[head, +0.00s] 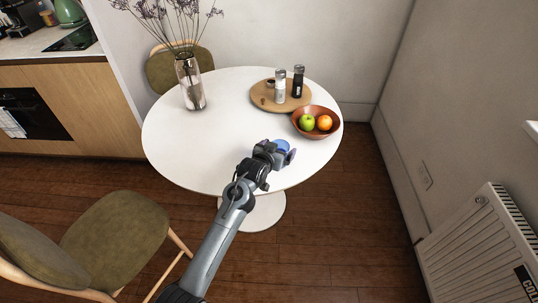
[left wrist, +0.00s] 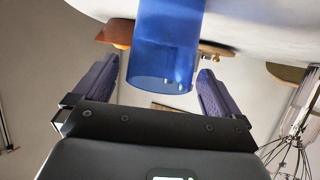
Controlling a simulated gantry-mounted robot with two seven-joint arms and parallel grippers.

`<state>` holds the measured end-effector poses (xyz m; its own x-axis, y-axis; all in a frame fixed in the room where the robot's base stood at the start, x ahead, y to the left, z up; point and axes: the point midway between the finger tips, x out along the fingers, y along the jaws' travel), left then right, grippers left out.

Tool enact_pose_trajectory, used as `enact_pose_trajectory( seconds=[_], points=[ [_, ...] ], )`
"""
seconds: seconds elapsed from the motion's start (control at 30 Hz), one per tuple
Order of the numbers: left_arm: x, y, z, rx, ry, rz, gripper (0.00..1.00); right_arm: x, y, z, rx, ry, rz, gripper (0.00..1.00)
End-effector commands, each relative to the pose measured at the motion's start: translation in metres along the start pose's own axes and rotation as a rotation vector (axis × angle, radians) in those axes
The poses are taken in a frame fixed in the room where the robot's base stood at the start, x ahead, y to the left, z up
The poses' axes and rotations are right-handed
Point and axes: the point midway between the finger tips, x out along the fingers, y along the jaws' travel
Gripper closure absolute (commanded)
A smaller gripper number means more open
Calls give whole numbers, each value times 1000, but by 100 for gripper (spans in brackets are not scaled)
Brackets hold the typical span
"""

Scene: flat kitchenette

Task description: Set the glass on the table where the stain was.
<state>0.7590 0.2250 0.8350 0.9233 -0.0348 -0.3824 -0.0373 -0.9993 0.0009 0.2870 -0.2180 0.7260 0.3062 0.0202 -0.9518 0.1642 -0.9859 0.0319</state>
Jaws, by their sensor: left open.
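The blue glass (head: 283,147) is at the front right of the round white table (head: 225,138). In the head view my left gripper (head: 277,154) partly covers it, so its base is hidden. In the left wrist view, which is upside down, the blue see-through glass (left wrist: 167,45) shows between the two spread fingers of my left gripper (left wrist: 158,82). A gap shows on each side of the glass, so the gripper is open around or just behind it. I see no stain on the visible tabletop. My right gripper is not in view.
A wooden bowl (head: 333,130) with an apple and an orange stands close behind the glass, to the right. A round board (head: 262,98) with shakers and a tall vase (head: 190,85) stand further back. The table's left and middle are clear.

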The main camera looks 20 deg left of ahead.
Motion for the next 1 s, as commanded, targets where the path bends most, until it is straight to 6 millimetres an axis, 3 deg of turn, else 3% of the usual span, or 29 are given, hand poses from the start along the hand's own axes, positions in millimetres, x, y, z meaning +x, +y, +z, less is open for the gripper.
enact_pose_trajectory(
  seconds=[0.4, 0.7, 0.77, 0.87, 1.0],
  points=[
    [-70, 0, -2, 1, 0, 1, 2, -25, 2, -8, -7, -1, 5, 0],
    [-92, 0, 4, 2, -9, 1, 2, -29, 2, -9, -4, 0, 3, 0],
    [-97, 0, 13, 5, -27, 0, 2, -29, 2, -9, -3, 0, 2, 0],
    [-114, 0, 42, 16, -93, -1, 2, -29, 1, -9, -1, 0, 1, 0],
    [-161, 3, 105, 41, -253, 3, 2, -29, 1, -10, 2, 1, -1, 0]
  ],
)
